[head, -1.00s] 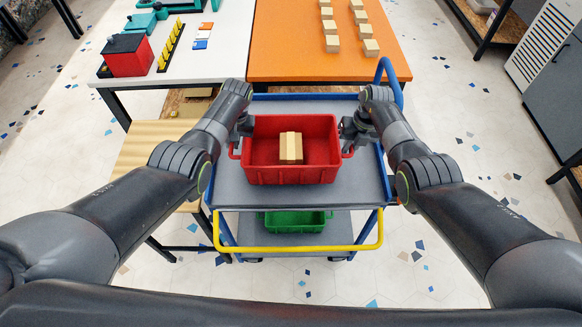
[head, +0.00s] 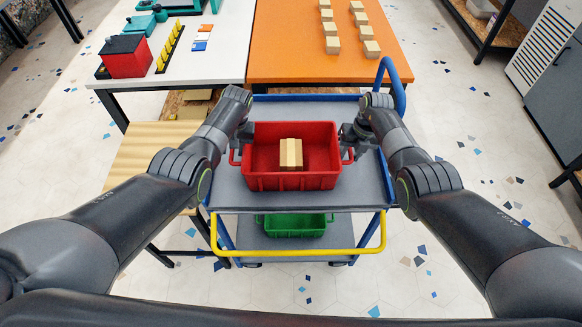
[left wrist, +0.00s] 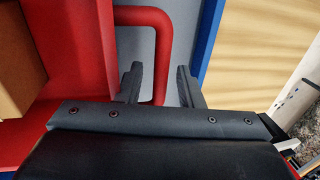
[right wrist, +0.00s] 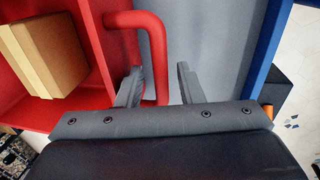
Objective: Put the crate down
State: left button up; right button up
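The red crate (head: 262,184) appears to sit level on the grey top shelf (head: 225,190) of the blue cart. A tan box (head: 291,154) lies inside it. My left gripper (head: 241,140) is at the crate's left handle. In the left wrist view its fingers (left wrist: 160,88) stand apart on either side of the red handle (left wrist: 158,45), with a gap showing. My right gripper (head: 350,138) is at the right handle. In the right wrist view its fingers (right wrist: 158,88) are also apart around the handle (right wrist: 150,35), with a gap.
A green crate (head: 294,231) is on the cart's lower shelf. The cart has a yellow front bar (head: 300,252) and a blue handle (head: 397,85). An orange table (head: 290,65) with several tan boxes and a white table (head: 215,70) stand behind. A wooden bench (head: 140,165) is at left.

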pick_arm(q)
jog(key=v, duration=1.2)
pick_arm(e)
notch_tip(320, 180, up, 12)
jog(key=d, duration=0.2)
jog(key=shift+f, duration=0.15)
pick_arm(q)
jog(key=shift+f, duration=0.1)
dwell(0.6)
